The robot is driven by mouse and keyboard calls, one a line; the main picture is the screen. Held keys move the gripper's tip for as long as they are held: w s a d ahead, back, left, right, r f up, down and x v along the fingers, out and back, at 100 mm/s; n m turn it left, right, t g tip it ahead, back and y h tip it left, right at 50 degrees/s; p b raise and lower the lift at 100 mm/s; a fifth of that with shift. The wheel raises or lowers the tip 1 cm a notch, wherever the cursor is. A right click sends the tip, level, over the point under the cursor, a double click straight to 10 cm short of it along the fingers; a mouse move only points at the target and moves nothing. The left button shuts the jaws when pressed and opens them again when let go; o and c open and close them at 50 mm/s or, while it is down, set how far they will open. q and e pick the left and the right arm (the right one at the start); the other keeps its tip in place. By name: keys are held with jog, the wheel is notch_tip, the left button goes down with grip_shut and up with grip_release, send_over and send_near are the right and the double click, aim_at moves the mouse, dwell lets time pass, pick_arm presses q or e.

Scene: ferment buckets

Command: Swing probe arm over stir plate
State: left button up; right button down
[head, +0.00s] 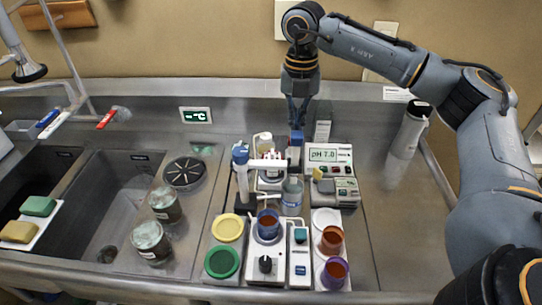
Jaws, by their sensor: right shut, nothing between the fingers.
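The white probe arm (266,163) reaches right from a post with a blue top (240,153) on a dark base. A blue upright piece (294,152) is at its right end. The stir plate (280,268), white with a black knob, stands in front of the post. A blue cup (268,218) stands on it. My right gripper (296,127) points down, shut and empty, just above or behind the blue piece; I cannot tell whether they touch. A clear jar (292,196) stands below the arm's right end. My left gripper is not in view.
A pH meter (331,155) reading 7.0 stands right of the arm. Brown and purple cups (334,271) stand right of the stir plate, yellow and green lids (222,262) left. Jars (150,241) and a sink (120,195) lie further left.

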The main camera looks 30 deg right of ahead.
aim_at(300, 132)
jog(key=shift+s, duration=0.15)
jog(key=s, duration=0.1)
jog(key=s+a+b, duration=0.1)
jog(key=shift+s, duration=0.4)
jog(key=shift+a, duration=0.1)
jog(key=s+a, duration=0.2)
jog(key=shift+s+b, duration=0.35)
jog(key=shift+b, duration=0.05)
